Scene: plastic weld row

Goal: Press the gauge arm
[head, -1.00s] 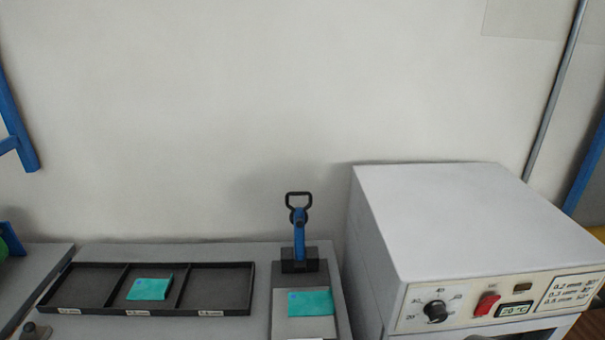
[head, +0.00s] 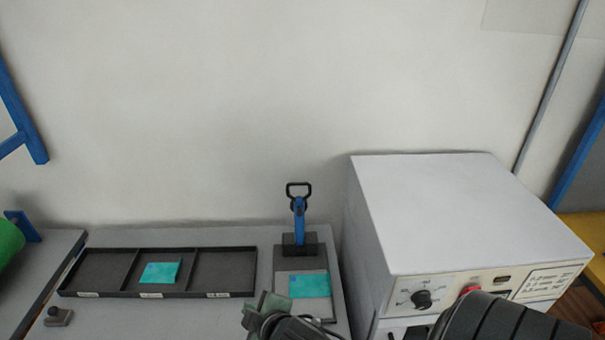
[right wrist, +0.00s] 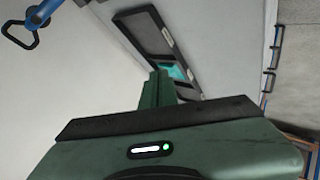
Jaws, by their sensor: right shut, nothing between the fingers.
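The gauge stands on the table with its blue arm (head: 299,222) raised upright and a black loop handle (head: 299,190) at the top. A teal sheet (head: 310,286) lies on the gauge's grey base plate (head: 288,313). My right gripper (head: 266,302) is shut and empty, in front of the gauge base and below the arm, apart from the handle. In the right wrist view the shut fingers (right wrist: 157,88) point toward the tray, and the gauge handle (right wrist: 22,36) shows at the upper left. My left gripper is in neither view.
A black three-compartment tray (head: 105,293) lies left of the gauge, with a teal piece (head: 160,272) in its middle compartment. A white box machine (head: 455,210) with a dial stands close on the right. A small grey object (head: 58,317) lies at the front left.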

